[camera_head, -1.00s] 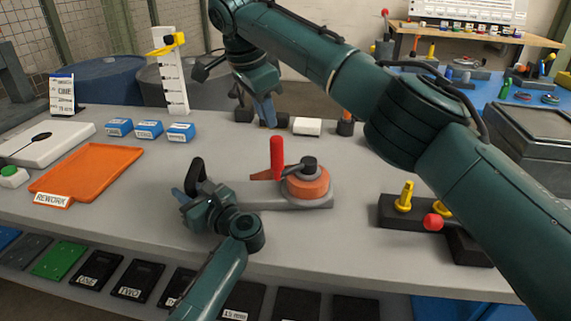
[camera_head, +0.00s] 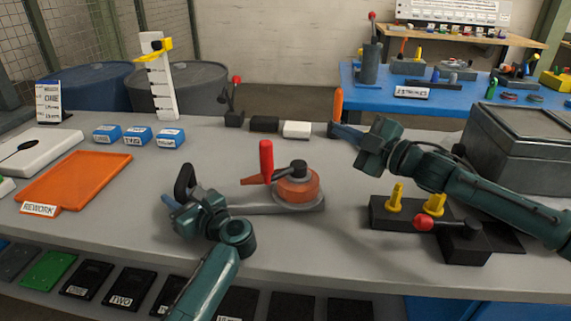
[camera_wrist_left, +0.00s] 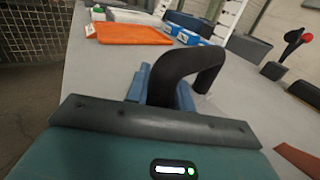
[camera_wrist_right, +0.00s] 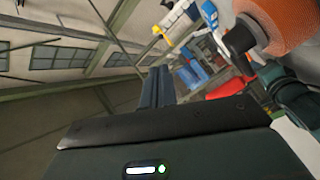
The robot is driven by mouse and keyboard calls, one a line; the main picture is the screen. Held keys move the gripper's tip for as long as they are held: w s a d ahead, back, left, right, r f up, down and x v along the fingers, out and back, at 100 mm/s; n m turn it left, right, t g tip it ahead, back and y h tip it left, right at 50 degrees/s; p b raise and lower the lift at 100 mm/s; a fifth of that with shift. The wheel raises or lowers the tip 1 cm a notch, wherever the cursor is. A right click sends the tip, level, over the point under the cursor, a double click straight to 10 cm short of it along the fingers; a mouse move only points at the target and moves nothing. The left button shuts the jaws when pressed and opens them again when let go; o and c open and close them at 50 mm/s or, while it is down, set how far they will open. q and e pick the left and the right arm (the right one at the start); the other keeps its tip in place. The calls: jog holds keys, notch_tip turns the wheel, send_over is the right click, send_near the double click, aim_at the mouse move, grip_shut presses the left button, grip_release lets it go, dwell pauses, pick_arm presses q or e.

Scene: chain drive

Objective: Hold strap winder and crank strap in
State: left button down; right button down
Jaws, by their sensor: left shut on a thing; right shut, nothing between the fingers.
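The strap winder has a grey base (camera_head: 255,208), an orange strap drum (camera_head: 297,186) with a dark hub, and an upright red crank handle (camera_head: 266,162). It lies flat mid-table. Its black looped handle (camera_head: 184,181) stands at the left end and also shows in the left wrist view (camera_wrist_left: 186,66). My left gripper (camera_head: 170,203) is shut on this black handle; its fingers are partly hidden behind it. My right gripper (camera_head: 345,131) is shut and empty, right of and behind the drum, apart from it. In the right wrist view its closed fingers (camera_wrist_right: 157,86) show with the orange drum (camera_wrist_right: 285,22) at upper right.
An orange post (camera_head: 338,104) stands close to my right gripper. A black fixture with yellow knobs (camera_head: 397,195) and a red-knobbed lever (camera_head: 424,223) lies front right. A grey case (camera_head: 530,140) stands at right. Left are blue blocks (camera_head: 137,136) and an orange tray (camera_head: 75,180).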

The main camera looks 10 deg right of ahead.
jog(key=s+a+f+n+g+y, duration=0.1)
jog(key=s+a+n+g+y, duration=0.15)
jog(key=s+n, duration=0.4)
jog(key=s+a+f+n+g+y, duration=0.1)
jog(key=s+f+n+g+y, duration=0.2)
jog(key=s+n, duration=0.35)
jog(key=w+a+r+m, duration=0.1)
jog(key=w+a, duration=0.6)
jog(key=a, duration=0.3)
jog(key=shift+w+g, duration=0.3)
jog(key=shift+g, duration=0.05)
jog(key=shift+w+a, duration=0.25)
jog(key=shift+a, duration=0.25)
